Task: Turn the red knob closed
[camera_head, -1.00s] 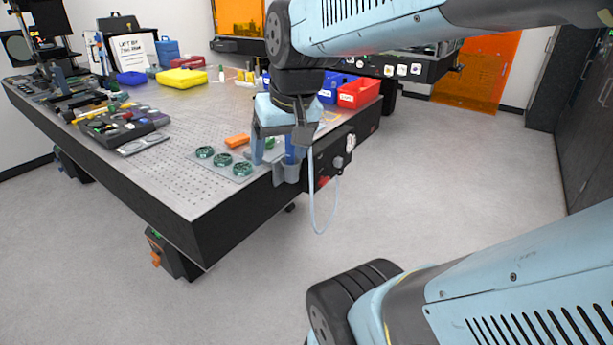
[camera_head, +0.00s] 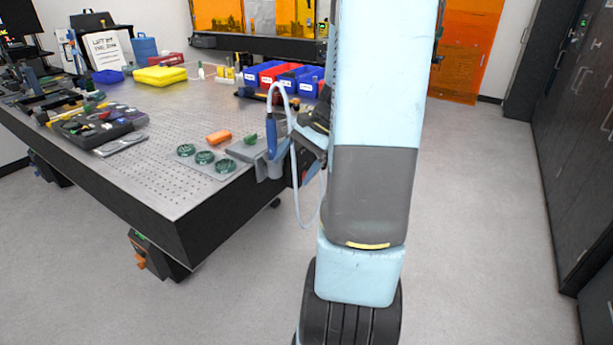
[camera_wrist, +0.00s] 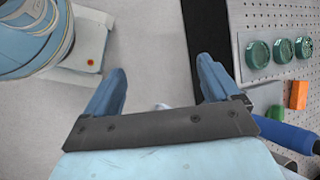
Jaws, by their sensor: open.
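A small red patch (camera_head: 305,177) shows on the dark side of the optical table, just left of my arm in the head view. It may be the red knob, but my arm hides most of the panel there. No red knob shows clearly in the wrist view. My gripper (camera_wrist: 163,88) is open and empty in the wrist view, its two blue fingers wide apart. Floor and the table's dark edge show beyond and between them. In the head view the gripper is mostly hidden behind my arm, near the table's corner.
A blue-handled tool (camera_head: 271,137) with a looping cable hangs in a grey holder at the table edge; its handle shows beside my gripper in the wrist view (camera_wrist: 285,134). Green discs (camera_head: 205,157) and an orange block (camera_head: 219,137) lie on the perforated tabletop (camera_head: 180,185). Floor right is clear.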

